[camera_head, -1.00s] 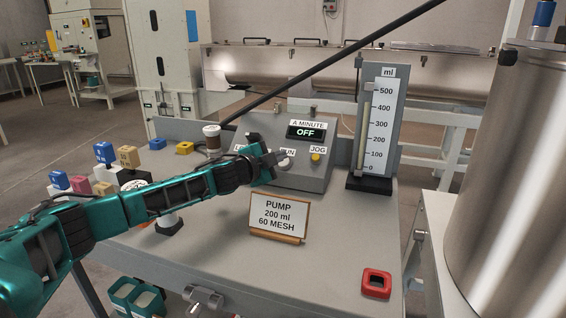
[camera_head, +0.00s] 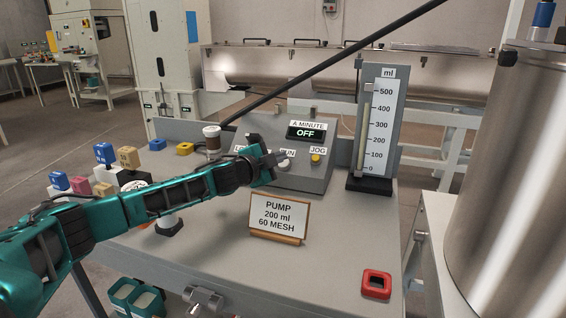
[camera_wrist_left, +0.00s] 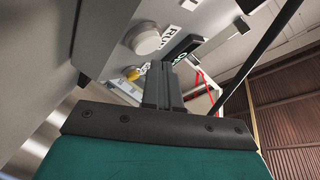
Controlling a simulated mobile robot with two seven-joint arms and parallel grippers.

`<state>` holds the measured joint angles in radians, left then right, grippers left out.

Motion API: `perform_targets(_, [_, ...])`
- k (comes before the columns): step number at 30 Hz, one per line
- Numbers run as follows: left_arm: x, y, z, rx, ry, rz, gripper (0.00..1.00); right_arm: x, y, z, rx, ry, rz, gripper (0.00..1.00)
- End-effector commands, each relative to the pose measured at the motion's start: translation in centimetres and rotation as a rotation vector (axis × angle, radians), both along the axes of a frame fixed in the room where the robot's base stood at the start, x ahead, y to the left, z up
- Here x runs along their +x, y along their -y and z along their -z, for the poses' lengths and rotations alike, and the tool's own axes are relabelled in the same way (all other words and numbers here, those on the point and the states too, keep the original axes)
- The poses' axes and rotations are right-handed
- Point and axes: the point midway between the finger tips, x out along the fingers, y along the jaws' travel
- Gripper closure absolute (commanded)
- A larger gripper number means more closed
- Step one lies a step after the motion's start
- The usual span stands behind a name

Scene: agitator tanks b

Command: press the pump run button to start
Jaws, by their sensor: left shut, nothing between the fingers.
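The grey pump control box (camera_head: 300,172) stands on the bench with a display (camera_head: 305,132) reading OFF under "A MINUTE". The round pale run button (camera_head: 284,164) sits below the RUN label, which my gripper partly hides. My left gripper (camera_head: 272,160) is shut and empty, just left of the run button in the head view. In the left wrist view the shut fingers (camera_wrist_left: 160,85) point towards the box near the run button (camera_wrist_left: 146,40); I cannot tell whether they touch it. A yellow jog button (camera_head: 316,157) is to the right. My right gripper is not in view.
A sign (camera_head: 279,214) reading "PUMP 200 ml 60 MESH" stands in front of the box. A millilitre gauge (camera_head: 377,120) is at the right. A red square item (camera_head: 376,283) lies near the front edge. A dark rod slants above the box. Several coloured blocks sit at the left.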

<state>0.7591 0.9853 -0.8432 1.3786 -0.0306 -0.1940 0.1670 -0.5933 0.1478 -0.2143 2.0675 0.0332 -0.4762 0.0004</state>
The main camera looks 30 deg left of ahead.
Motion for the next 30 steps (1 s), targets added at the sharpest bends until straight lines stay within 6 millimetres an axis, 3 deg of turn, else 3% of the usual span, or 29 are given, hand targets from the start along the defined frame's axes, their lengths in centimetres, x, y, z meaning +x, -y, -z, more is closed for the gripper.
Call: perform_targets(30, [0.49,-0.05,0.64,0.0,0.0,0.001,1.0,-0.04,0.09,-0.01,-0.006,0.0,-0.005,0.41])
